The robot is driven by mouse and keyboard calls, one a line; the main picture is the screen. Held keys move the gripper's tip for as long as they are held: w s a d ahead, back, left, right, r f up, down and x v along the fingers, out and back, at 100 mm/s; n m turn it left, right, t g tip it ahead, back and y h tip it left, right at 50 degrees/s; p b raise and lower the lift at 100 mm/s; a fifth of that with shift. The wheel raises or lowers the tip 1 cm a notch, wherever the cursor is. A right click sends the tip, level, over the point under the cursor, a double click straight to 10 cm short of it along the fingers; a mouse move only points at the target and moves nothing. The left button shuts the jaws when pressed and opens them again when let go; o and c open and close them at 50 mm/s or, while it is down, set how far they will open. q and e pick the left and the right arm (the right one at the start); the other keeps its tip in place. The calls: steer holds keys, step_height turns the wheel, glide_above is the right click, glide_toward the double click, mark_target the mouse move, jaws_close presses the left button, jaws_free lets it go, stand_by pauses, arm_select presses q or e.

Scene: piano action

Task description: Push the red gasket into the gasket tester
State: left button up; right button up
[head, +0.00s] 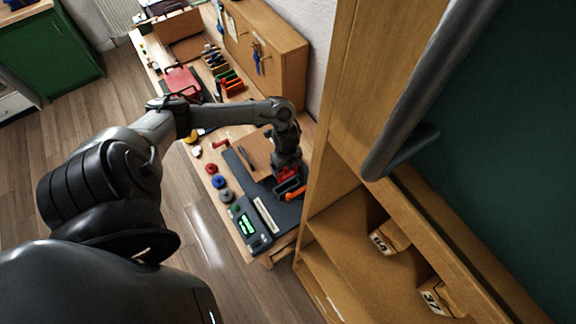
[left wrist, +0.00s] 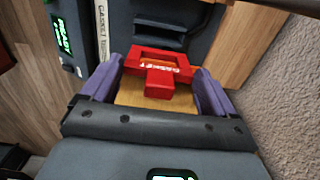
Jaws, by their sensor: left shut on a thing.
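The red gasket (left wrist: 158,62) is a flat rectangular frame with a tab towards me. My left gripper (left wrist: 155,85) is shut on it, with the purple fingers at its two sides. In the head view the gripper (head: 287,168) points down over the back part of the bench, with the red gasket (head: 288,174) at its tip. The dark grey gasket tester (head: 262,226) has a lit green display and a white label strip. In the left wrist view the tester's dark recess (left wrist: 160,33) lies just beyond the gasket. Whether they touch is unclear. My right gripper is not in view.
Red, blue and dark round pieces (head: 218,182) lie along the bench's front edge beside the tester. A brown board (head: 255,152) lies behind the gripper. A wooden shelf unit (head: 345,215) stands close on the right. Colored bins and a red box (head: 182,82) stand farther along the bench.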

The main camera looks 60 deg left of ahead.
mark_target(286, 174)
arm_select(q)
steer(key=shift+s+f+b, duration=0.1)
steer(key=shift+f+b, duration=0.35)
steer(key=shift+f, duration=0.2)
step_height(286, 174, down, 5)
steer(key=b, duration=0.5)
steer(key=shift+f, duration=0.15)
steer(key=shift+f+b, duration=0.7)
steer(key=shift+f, duration=0.1)
steer(key=shift+a, duration=0.15)
steer(key=shift+p, duration=0.35)
steer(key=shift+f, duration=0.15)
stand_by(0.3)
steer(key=shift+f+b, duration=0.5)
steer(key=shift+f, duration=0.15)
steer(key=shift+f, duration=0.3)
stand_by(0.6)
